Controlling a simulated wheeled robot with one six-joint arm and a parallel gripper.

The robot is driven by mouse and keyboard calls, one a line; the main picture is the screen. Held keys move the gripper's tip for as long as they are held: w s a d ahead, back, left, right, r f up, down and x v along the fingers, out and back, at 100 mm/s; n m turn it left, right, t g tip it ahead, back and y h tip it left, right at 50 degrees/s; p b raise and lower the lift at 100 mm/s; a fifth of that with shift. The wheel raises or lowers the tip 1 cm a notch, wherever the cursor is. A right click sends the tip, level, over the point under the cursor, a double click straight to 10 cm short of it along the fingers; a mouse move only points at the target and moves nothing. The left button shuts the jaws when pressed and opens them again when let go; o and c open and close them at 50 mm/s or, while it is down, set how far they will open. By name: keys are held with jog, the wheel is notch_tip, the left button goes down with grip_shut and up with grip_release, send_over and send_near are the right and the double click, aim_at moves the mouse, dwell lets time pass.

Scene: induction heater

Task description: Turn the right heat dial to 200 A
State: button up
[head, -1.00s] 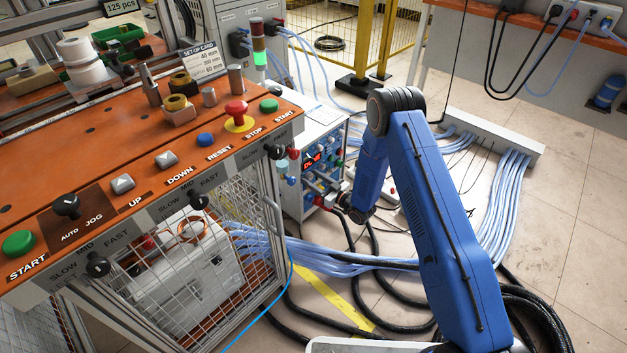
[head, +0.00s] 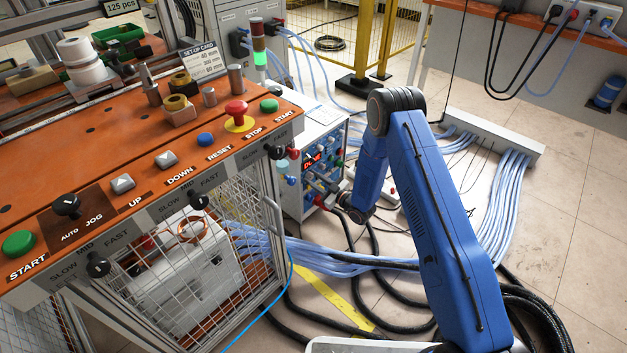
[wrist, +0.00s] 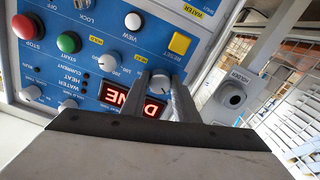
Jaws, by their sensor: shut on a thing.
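The blue control panel (wrist: 205,45) fills the upper left of the wrist view, its lettering upside down. Two white dials show there, and my gripper (wrist: 160,80) is shut on the right-hand one in that picture, the heat dial (wrist: 160,86). One finger lies on each side of it. The other dial (wrist: 110,62) is free, with scale marks around it. A red display (wrist: 118,94) beside the held dial shows letters, partly hidden by a finger. The held dial's pointer and setting cannot be read. In the head view my gripper (head: 326,196) is at the panel front.
Red (wrist: 23,26) and green (wrist: 68,42) buttons and a yellow button (wrist: 180,43) are near the dials. A grey holder (wrist: 232,97) stands to the right. In the head view, the orange-topped bench (head: 90,130) stands left, and blue cables (head: 350,258) run below my arm.

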jog(key=n, duration=0.4)
jog(key=shift+n, duration=0.3)
dwell(0.3)
jog(key=o, duration=1.1)
jog(key=shift+c, duration=0.2)
jog(key=shift+d, duration=0.15)
jog(key=v, duration=1.7)
jog(key=shift+s+d, duration=0.1)
jog(key=shift+s, duration=0.05)
